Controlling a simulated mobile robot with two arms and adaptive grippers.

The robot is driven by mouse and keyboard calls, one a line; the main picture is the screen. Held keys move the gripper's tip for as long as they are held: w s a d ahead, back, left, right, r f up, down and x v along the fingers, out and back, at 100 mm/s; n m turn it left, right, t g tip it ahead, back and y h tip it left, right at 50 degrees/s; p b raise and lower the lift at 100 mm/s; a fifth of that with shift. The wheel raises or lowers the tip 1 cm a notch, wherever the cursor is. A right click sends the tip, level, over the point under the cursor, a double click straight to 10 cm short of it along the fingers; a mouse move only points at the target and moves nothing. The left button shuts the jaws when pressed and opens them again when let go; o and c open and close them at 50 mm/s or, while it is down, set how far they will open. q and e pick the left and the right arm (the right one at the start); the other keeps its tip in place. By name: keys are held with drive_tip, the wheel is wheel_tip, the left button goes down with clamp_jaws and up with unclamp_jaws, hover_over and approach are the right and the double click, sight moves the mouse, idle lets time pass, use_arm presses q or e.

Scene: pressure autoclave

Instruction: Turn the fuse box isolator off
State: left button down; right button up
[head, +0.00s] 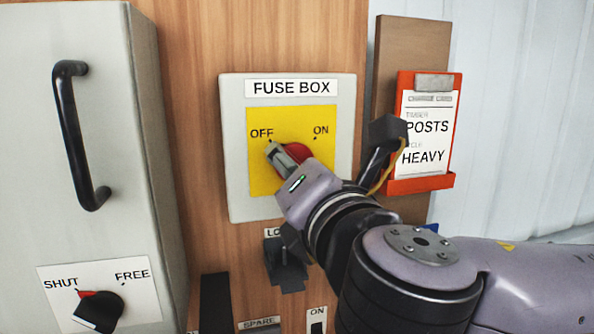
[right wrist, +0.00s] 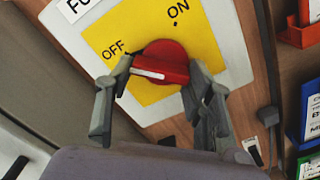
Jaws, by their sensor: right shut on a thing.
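The fuse box isolator is a red round knob with a raised bar (right wrist: 160,68) on a yellow plate (head: 262,180) marked OFF at left and ON at right. Its red disc also shows in the head view (head: 298,151), partly covered by my gripper. A white line on the bar has its outer end toward the OFF side, away from ON. My right gripper (right wrist: 155,85) is shut on the knob's bar, one finger on each side; it also shows in the head view (head: 280,157). My left gripper is not in view.
A grey cabinet with a black handle (head: 75,135) and a SHUT/FREE knob (head: 98,311) stands at left. A red clipboard holder (head: 420,184) with a card is close to my right wrist. Below the fuse box are a dark lock fitting (head: 285,267) and an ON switch (head: 317,325).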

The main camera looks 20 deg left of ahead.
drive_tip(key=shift+f, duration=0.25)
drive_tip(key=o, duration=1.2)
drive_tip(key=shift+r, duration=0.15)
drive_tip(key=shift+c, duration=0.2)
drive_tip(key=v, duration=1.2)
